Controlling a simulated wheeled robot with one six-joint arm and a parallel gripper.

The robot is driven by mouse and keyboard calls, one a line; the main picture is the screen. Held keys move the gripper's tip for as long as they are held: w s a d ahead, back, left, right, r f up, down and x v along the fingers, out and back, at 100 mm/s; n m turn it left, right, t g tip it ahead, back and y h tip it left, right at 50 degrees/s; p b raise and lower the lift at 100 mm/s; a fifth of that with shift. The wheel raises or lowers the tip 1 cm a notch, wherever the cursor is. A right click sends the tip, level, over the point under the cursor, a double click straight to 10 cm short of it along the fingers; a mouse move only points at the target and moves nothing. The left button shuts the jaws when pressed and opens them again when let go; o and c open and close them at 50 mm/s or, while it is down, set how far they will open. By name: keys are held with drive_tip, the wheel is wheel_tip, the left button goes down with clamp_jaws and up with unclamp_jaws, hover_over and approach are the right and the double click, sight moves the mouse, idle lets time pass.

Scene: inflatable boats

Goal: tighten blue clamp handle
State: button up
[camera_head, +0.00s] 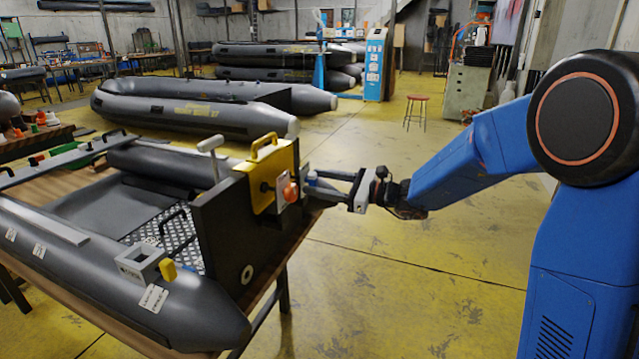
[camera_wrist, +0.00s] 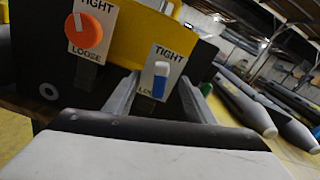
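The blue clamp handle (camera_wrist: 160,86) is upright, with a white upper end, in front of a plate (camera_wrist: 172,57) marked TIGHT above and LOOSE below. In the head view the blue handle (camera_head: 311,178) shows small at the outer face of the dark transom board. My gripper (camera_wrist: 159,84) is open, with one finger on each side of the handle in the wrist view. In the head view my gripper (camera_head: 318,182) points left at it. I cannot tell whether the fingers touch the handle. The LOOSE label is partly hidden behind it.
An orange knob (camera_wrist: 85,32) with its own TIGHT and LOOSE plate is left of the blue handle. The yellow clamp bracket (camera_head: 263,186) sits on the transom board (camera_head: 228,232) of a grey boat (camera_head: 190,305). The floor to the right of the boat is clear.

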drive_tip(key=v, duration=0.8)
idle(0.4)
drive_tip(key=shift+r, duration=0.1)
drive_tip(key=shift+s, duration=0.1)
drive_tip(key=s+d+f+n+g+h, duration=0.15)
drive_tip(key=s+n, duration=0.25)
drive_tip(key=s, duration=0.4)
drive_tip(key=s+d+f+n+g+h, duration=0.1)
drive_tip(key=s+d+n+g+h, duration=0.15)
drive_tip(key=s, duration=0.45)
drive_tip(key=s+d+f+n+g+h, duration=0.1)
drive_tip(key=s+f+n+h, duration=0.2)
drive_tip(key=s, duration=0.5)
drive_tip(key=s+d+f+n+t+h, duration=0.1)
drive_tip(key=s+d+n+h, duration=0.3)
drive_tip(key=d, duration=0.5)
drive_tip(key=s+d+f+n+t+h, duration=0.2)
drive_tip(key=s+d+n+h, duration=0.3)
drive_tip(key=s+d, duration=0.4)
drive_tip(key=shift+s+d+h, duration=0.2)
drive_tip(key=shift+h, duration=0.1)
drive_tip(key=shift+s+d+n+t, duration=0.1)
drive_tip(key=shift+d+n+t, duration=0.2)
drive_tip(key=shift+d, duration=0.1)
drive_tip(key=shift+c, duration=0.3)
